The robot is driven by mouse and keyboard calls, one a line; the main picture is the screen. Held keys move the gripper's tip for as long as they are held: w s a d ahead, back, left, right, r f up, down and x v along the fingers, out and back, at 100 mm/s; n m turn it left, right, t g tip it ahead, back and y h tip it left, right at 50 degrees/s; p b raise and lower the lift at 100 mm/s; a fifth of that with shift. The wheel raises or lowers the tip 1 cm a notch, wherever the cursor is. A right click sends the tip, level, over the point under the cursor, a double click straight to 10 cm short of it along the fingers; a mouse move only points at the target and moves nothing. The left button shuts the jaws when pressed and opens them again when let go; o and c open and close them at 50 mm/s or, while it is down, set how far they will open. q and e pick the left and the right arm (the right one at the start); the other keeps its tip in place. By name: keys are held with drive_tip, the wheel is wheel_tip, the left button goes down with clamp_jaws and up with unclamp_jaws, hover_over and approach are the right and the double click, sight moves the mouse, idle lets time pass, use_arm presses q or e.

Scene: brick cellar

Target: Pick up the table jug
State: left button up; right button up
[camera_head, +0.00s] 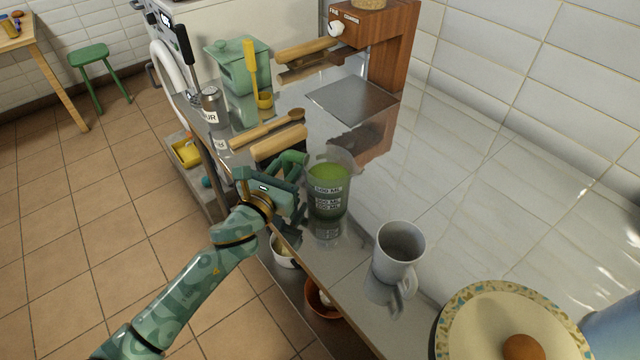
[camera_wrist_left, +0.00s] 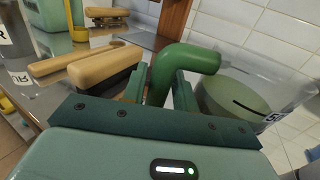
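The table jug (camera_head: 328,196) is a clear jug with dark volume marks, green contents and a green handle. It stands upright near the counter's front edge in the head view. In the left wrist view its clear body (camera_wrist_left: 262,92) is at the right, and its green handle (camera_wrist_left: 187,58) bends down between my fingers. My left gripper (camera_head: 290,172) is at the jug's left side, around the handle, with a finger on each side. I cannot tell whether the fingers press on the handle. My right gripper is not in view.
A grey mug (camera_head: 398,252) stands right of the jug on the counter (camera_head: 480,180). A patterned plate (camera_head: 470,325) with a brown egg-like thing is at the lower right. Wooden-handled tools (camera_head: 265,130) lie just behind my gripper. A wooden coffee machine (camera_head: 385,45) stands behind.

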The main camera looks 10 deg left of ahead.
use_arm(q)
clamp_jaws()
drive_tip(key=shift+r, duration=0.2)
